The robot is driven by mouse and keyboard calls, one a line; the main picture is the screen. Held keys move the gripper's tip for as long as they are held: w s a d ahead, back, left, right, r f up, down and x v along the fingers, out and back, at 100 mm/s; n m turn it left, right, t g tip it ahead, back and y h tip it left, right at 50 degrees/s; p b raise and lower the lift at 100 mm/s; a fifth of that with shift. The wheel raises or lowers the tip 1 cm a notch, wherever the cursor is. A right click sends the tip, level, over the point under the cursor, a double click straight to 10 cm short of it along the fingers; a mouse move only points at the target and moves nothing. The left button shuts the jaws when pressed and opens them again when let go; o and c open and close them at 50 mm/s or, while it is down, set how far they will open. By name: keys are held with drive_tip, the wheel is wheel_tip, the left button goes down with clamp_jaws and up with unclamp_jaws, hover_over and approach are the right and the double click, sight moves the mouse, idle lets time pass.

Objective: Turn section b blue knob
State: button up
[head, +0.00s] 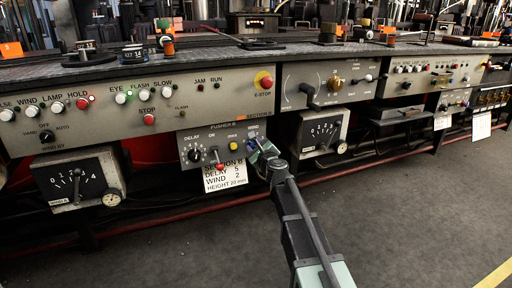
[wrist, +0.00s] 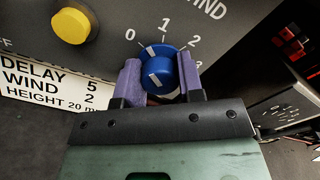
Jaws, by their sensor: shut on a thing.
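The blue knob (wrist: 157,74) sits on a grey panel under the WIND label, with a dial marked 0, 1, 2 and 3 around it. Its white line points up and slightly left, seemingly between 0 and 1. My gripper (wrist: 160,64) has its purple fingers on the left and right sides of the knob, shut on it.
A yellow button (wrist: 70,26) is left of the knob. A white card (wrist: 45,88) below reads DELAY 5, WIND 2, HEIGHT 20. A gauge box (head: 320,133) stands close on the right.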

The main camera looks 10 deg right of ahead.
drive_tip(key=shift+n, duration=1.3)
drive_tip(key=o, duration=0.9)
drive_tip(key=s, duration=0.3)
drive_tip(key=s+d, duration=0.1)
drive_tip(key=s, duration=0.3)
drive_tip(key=s+d, duration=0.1)
drive_tip(key=s, duration=0.2)
drive_tip(key=shift+s, duration=0.35)
drive_tip(key=shift+n, duration=0.3)
